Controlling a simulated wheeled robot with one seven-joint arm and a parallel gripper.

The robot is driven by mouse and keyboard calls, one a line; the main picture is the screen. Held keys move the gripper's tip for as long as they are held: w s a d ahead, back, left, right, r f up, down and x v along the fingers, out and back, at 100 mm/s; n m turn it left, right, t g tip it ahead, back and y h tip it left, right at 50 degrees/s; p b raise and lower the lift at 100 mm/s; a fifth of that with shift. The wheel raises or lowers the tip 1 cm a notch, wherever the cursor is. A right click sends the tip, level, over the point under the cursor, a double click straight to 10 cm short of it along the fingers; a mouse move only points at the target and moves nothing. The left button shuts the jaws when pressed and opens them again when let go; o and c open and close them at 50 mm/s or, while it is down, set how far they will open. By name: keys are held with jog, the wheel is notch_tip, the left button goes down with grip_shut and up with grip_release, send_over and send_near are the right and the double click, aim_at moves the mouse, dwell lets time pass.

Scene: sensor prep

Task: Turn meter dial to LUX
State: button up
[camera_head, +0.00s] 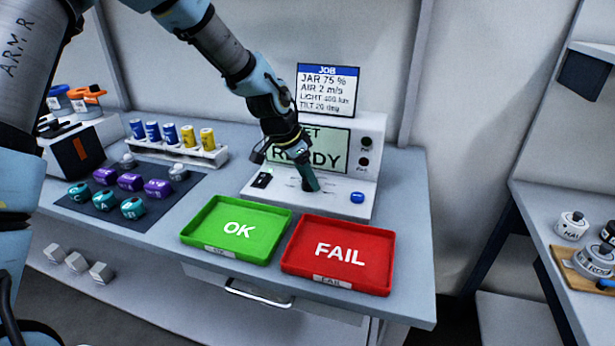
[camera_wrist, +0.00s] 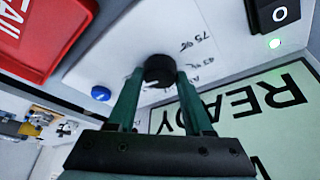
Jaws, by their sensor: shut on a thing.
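The meter (camera_head: 355,195) stands at the back of the bench, with a screen (camera_head: 328,152) that reads READY in part behind my arm. Its black dial (camera_wrist: 159,69) shows in the wrist view on the pale panel, with a white pointer mark and handwritten labels around it; one reads 75. My gripper (camera_wrist: 158,76) has its two green fingers on either side of the dial and is shut on it. In the head view my gripper (camera_head: 310,183) reaches down to the panel and hides the dial. The label at the pointer is too blurred to read.
A green OK tray (camera_head: 200,216) and a red FAIL tray (camera_head: 292,258) lie in front of the meter. A blue button (camera_head: 357,197) and a power switch (camera_head: 262,180) flank the dial.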

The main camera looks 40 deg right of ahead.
grip_shut()
jog(key=shift+s+b, duration=0.1)
jog(key=shift+b, duration=0.2)
jog(key=n+b, duration=0.1)
jog(key=n+t+b, duration=0.1)
jog(key=n, duration=0.1)
jog(key=shift+s+f+b, duration=0.1)
jog(key=shift+f+b, duration=0.1)
jog(key=shift+b, duration=0.15)
jog(key=n+t+b, duration=0.1)
jog(key=n, duration=0.1)
jog(key=n+b, duration=0.1)
jog(key=n, duration=0.1)
jog(key=shift+s+d+r+t+y+b, duration=0.1)
jog(key=shift+s+t+y+b, duration=0.05)
jog(key=shift+t+y+b, duration=0.2)
jog(key=n+t, duration=0.1)
jog(key=n, duration=0.1)
jog(key=n+y, duration=0.1)
jog(key=n, duration=0.2)
jog(key=shift+r+t, duration=0.1)
jog(key=shift+t, duration=0.25)
jog(key=shift+n+t+y+p, duration=0.3)
jog(key=shift+n+y+p, duration=0.35)
jog(key=shift+n, duration=1.25)
